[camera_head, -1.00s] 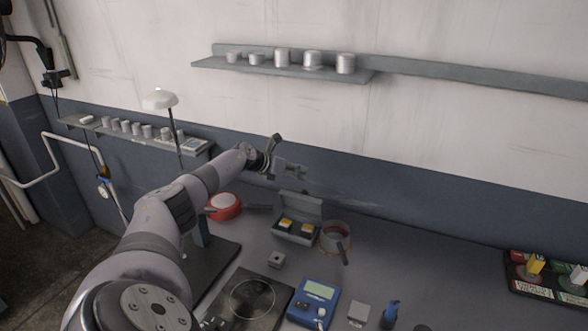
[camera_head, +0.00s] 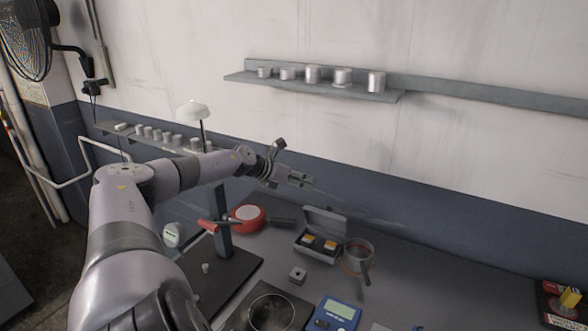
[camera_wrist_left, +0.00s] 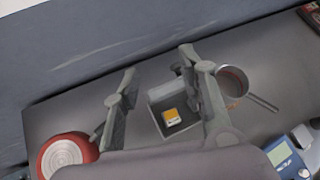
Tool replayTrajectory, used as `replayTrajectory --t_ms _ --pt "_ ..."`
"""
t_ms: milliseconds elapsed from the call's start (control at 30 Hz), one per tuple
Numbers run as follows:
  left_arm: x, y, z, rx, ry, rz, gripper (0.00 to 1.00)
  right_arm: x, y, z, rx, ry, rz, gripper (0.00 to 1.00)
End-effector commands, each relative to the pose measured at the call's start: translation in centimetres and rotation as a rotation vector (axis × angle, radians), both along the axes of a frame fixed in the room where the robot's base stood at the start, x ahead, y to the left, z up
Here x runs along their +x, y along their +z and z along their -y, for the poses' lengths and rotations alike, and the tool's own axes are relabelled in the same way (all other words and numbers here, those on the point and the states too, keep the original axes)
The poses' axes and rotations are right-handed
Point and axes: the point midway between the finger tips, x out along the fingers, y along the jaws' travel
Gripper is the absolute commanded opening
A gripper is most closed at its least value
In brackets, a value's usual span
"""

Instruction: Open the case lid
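The small grey case (camera_head: 313,251) stands on the bench near the wall, with its lid (camera_head: 326,220) raised upright at the back. My left gripper (camera_head: 301,180) is in the air above and behind the case, touching nothing. In the left wrist view its two fingers (camera_wrist_left: 158,63) are spread with nothing between them, and the right finger hides part of the case. My right gripper is not in view.
A metal pan (camera_head: 357,254) stands just right of the case.

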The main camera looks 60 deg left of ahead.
Motion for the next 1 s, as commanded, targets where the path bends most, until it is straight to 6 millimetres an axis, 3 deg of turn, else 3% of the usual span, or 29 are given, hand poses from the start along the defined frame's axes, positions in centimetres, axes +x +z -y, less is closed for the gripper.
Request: replayTrajectory --t_ms 300,767,900,1000 --pt "-1.7 1.0 -0.1 0.002 0.0 -0.003 0.39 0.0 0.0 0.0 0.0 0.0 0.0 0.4" --pt "-2.0 1.2 -0.1 0.0 0.003 -0.003 0.39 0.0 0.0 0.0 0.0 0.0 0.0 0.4" --pt "-1.9 0.9 0.2 0.0 0.0 0.0 0.31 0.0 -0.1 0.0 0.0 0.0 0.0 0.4" --pt "-1.3 -0.5 1.6 0.004 -0.015 0.016 0.25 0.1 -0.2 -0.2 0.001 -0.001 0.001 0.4"
